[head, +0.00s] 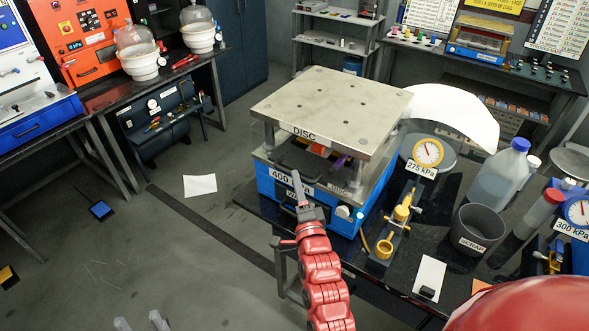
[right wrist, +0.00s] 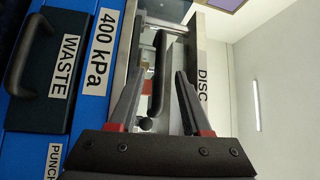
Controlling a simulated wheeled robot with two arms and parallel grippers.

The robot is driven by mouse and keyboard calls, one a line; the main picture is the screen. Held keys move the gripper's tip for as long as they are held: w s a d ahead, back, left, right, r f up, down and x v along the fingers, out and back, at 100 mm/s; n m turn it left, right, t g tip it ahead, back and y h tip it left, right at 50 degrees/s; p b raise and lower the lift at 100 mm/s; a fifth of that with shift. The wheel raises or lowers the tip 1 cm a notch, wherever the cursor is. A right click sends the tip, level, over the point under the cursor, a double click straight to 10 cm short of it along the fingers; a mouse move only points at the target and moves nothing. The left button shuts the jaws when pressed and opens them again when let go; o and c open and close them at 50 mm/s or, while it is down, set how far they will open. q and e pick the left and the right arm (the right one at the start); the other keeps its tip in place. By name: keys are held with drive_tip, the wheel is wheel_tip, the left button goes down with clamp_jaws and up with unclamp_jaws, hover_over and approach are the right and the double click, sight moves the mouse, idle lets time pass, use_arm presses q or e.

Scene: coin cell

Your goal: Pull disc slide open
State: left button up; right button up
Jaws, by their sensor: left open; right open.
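The press (head: 330,105) has a pale top plate labelled DISC and a blue base with 400 kPa and WASTE labels. A black slide handle (right wrist: 160,75) sits between the plate and base in the right wrist view. My right gripper (right wrist: 161,80) is open, with one finger on each side of this handle in the picture; I cannot tell whether they touch it. In the head view, my right gripper (head: 299,185) is at the press front and partly hides the labels. My left gripper (head: 140,322) is open and empty at the bottom edge, only its fingertips showing.
The WASTE drawer handle (right wrist: 22,55) is beside the slide in the right wrist view. A pressure gauge (head: 428,152), brass fitting (head: 402,213) and scrap cup (head: 477,232) stand right of the press. Open floor lies to its left, with a white sheet (head: 199,185).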

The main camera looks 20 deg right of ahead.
drive_tip(key=shift+w+d+r+p, duration=0.15)
drive_tip(key=shift+w+p, duration=0.1)
drive_tip(key=shift+w, duration=0.7)
drive_tip(key=shift+w+d+r+p, duration=0.1)
drive_tip(key=shift+w+p, duration=0.15)
drive_tip(key=shift+w, duration=0.7)
clamp_jaws()
drive_tip(key=shift+f, duration=0.1)
